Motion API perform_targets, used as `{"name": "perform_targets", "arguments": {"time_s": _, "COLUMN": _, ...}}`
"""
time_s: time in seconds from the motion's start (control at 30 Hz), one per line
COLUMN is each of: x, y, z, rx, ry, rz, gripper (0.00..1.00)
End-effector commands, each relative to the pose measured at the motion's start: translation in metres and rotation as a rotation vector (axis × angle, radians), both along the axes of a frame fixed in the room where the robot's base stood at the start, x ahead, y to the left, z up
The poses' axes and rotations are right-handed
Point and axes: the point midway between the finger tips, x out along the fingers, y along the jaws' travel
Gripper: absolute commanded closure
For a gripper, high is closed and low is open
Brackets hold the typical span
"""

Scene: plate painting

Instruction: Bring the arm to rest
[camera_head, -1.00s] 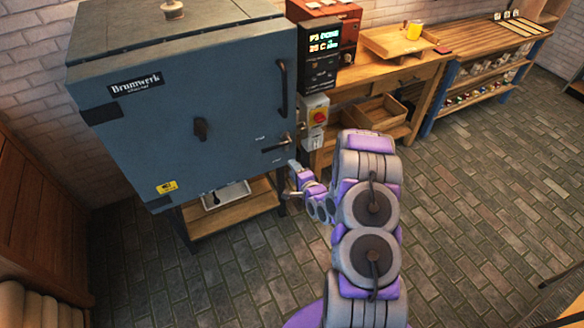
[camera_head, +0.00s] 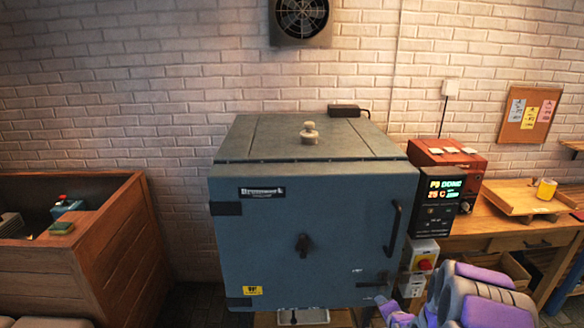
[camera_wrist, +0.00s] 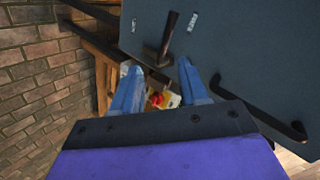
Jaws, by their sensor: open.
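My gripper (camera_wrist: 158,82) shows in the wrist view with its two blue fingers spread apart and nothing between them. It is near the front of the blue-grey kiln (camera_head: 310,220), close to the latch lever (camera_wrist: 168,38) on the kiln door; I cannot tell whether it touches. In the head view my purple and grey arm is at the bottom right, and the fingertips are mostly out of sight there. The kiln door looks shut, with a long handle (camera_head: 393,228) on its right side.
A control box (camera_head: 437,205) reading "DONE" and a red-knob switch (camera_head: 424,264) are right of the kiln. A wooden bin (camera_head: 100,250) is at the left.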

Motion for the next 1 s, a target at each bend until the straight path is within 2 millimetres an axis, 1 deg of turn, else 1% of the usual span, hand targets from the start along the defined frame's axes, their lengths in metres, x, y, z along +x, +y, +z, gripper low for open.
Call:
{"name": "perform_targets", "arguments": {"time_s": 0.03, "x": -0.002, "y": 0.003, "z": 0.015, "rx": -0.049, "ry": 0.030, "rz": 0.023, "gripper": 0.56}}
{"name": "perform_targets", "arguments": {"time_s": 0.17, "x": -0.020, "y": 0.010, "z": 0.037, "rx": -0.165, "ry": 0.143, "rz": 0.079, "gripper": 0.56}}
{"name": "perform_targets", "arguments": {"time_s": 0.27, "x": -0.038, "y": 0.017, "z": 0.056, "rx": -0.242, "ry": 0.229, "rz": 0.124, "gripper": 0.56}}
{"name": "perform_targets", "arguments": {"time_s": 0.47, "x": -0.085, "y": 0.033, "z": 0.093, "rx": -0.370, "ry": 0.401, "rz": 0.228, "gripper": 0.56}}
{"name": "perform_targets", "arguments": {"time_s": 0.57, "x": -0.114, "y": 0.043, "z": 0.111, "rx": -0.420, "ry": 0.485, "rz": 0.287, "gripper": 0.56}}
{"name": "perform_targets", "arguments": {"time_s": 0.77, "x": -0.179, "y": 0.065, "z": 0.147, "rx": -0.490, "ry": 0.641, "rz": 0.423, "gripper": 0.56}}
{"name": "perform_targets", "arguments": {"time_s": 0.8, "x": -0.194, "y": 0.070, "z": 0.154, "rx": -0.500, "ry": 0.672, "rz": 0.453, "gripper": 0.56}}
{"name": "perform_targets", "arguments": {"time_s": 0.87, "x": -0.216, "y": 0.078, "z": 0.164, "rx": -0.510, "ry": 0.715, "rz": 0.500, "gripper": 0.56}}
{"name": "perform_targets", "arguments": {"time_s": 1.0, "x": -0.272, "y": 0.097, "z": 0.185, "rx": -0.526, "ry": 0.810, "rz": 0.624, "gripper": 0.56}}
